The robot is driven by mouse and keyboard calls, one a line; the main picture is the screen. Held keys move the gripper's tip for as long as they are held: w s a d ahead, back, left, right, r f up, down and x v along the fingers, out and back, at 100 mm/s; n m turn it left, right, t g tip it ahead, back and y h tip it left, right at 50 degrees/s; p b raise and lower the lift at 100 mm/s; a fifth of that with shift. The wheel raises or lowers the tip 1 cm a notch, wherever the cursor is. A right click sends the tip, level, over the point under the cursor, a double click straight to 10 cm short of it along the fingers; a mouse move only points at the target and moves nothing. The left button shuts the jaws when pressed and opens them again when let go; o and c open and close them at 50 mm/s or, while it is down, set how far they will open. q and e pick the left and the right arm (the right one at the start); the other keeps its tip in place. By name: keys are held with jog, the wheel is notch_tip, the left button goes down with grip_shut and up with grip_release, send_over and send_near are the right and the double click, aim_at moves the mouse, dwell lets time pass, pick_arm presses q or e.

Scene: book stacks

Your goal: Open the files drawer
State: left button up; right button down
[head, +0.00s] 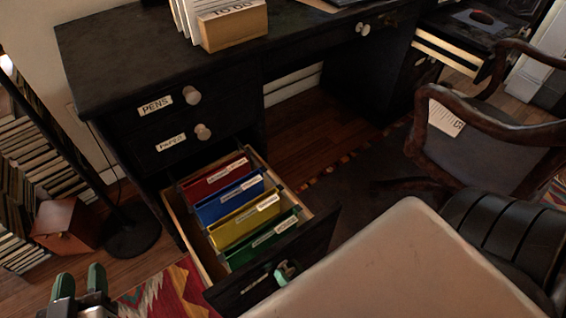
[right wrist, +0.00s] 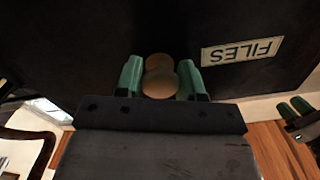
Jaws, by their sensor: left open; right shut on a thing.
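The files drawer is the lowest drawer of the black desk in the head view. It stands pulled well out, and its wooden side (head: 183,228) shows. Red (head: 217,178), blue (head: 230,202), yellow (head: 244,222) and green (head: 262,245) folders stand in it. The FILES label (right wrist: 241,51) is on its black front in the right wrist view. My right gripper (right wrist: 160,78) is shut on the round knob (right wrist: 160,82); my forearm hides part of the front in the head view. My left gripper (head: 80,285) is open and empty at the lower left, apart from the drawer.
The PENS drawer (head: 168,102) and PAPER drawer (head: 178,143) above are closed. A wooden chair (head: 480,130) stands at the right. A lamp base (head: 131,232), a brown box (head: 66,226) and stacked books (head: 25,150) are at the left.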

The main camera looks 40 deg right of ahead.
pick_arm(q)
jog(key=shift+f, duration=0.2)
pick_arm(e)
jog(key=shift+s, duration=0.2)
jog(key=c, duration=0.7)
grip_release()
jog(key=shift+s, duration=0.25)
pick_arm(q)
jog(key=s+f+g, duration=0.1)
jog(key=f+g, duration=0.1)
jog(key=s+a+f+g+y+p, duration=0.1)
jog(key=shift+s+a+f+g, duration=0.1)
jog(key=shift+a+f+g, duration=0.05)
jog(key=shift+f+g, duration=0.25)
pick_arm(e)
jog(key=s, duration=1)
jog(key=shift+s+d, duration=0.15)
jog(key=shift+d, duration=0.05)
pick_arm(q)
jog(key=shift+r, duration=0.1)
